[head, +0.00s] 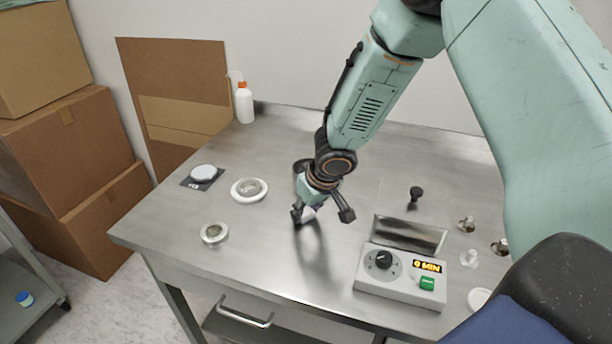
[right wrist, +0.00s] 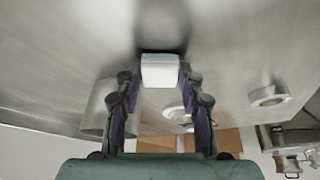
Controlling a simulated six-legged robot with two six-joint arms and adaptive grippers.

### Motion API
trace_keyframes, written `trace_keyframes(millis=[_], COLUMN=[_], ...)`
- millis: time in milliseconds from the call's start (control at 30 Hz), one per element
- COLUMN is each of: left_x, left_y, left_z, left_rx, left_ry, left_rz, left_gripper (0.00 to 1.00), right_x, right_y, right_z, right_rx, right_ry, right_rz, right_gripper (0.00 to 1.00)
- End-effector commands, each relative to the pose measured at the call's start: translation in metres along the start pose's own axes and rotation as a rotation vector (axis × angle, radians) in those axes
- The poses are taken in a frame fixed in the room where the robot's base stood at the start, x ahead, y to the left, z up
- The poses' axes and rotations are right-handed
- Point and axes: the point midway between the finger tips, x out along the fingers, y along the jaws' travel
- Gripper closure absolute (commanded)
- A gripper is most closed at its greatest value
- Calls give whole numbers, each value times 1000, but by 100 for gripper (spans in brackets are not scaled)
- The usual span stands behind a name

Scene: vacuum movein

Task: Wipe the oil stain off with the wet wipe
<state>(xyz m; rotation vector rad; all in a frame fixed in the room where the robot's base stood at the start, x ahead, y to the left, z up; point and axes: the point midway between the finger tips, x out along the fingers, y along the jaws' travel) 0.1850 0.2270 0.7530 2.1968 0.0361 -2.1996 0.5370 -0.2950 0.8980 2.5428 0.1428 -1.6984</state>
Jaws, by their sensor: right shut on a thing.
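My right gripper (head: 318,212) is over the middle of the steel table (head: 270,150), fingers pointing down. It is shut on a small white folded block, which looks like the wet wipe (head: 308,215). In the right wrist view the wipe (right wrist: 160,70) sits between the two fingertips, low at the table surface; whether it touches is hard to tell. A dark patch (right wrist: 165,25) shows on the steel just beyond the wipe; I cannot tell oil stain from shadow or reflection. My left gripper is not in view.
A control box (head: 375,285) with a dial and display stands at the front right. Small metal fittings (head: 467,224) lie right of it. Round white and metal parts (head: 250,190) lie left of the gripper. A white bottle (head: 244,104) stands at the back left corner.

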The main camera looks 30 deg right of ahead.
Motion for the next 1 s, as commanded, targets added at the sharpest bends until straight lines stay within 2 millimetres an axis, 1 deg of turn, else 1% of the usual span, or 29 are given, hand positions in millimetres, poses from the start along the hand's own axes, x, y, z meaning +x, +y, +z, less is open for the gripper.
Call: trace_keyframes(millis=[33, 267, 700, 833, 1000], left_x=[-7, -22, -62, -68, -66], left_y=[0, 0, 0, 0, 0], left_z=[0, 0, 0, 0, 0], left_rx=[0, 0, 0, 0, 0], left_ry=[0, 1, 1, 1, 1], left_rz=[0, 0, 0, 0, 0], left_gripper=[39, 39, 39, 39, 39], right_x=[-17, -29, -66, -71, -70], right_y=[-3, -6, -7, -7, -7], right_z=[-8, -12, -31, -33, -33], right_rx=[13, 2, 4, 4, 5], right_ry=[6, 1, 2, 2, 1], right_rz=[-11, -13, -12, -11, -11], right_gripper=[87, 87, 87, 87, 87])
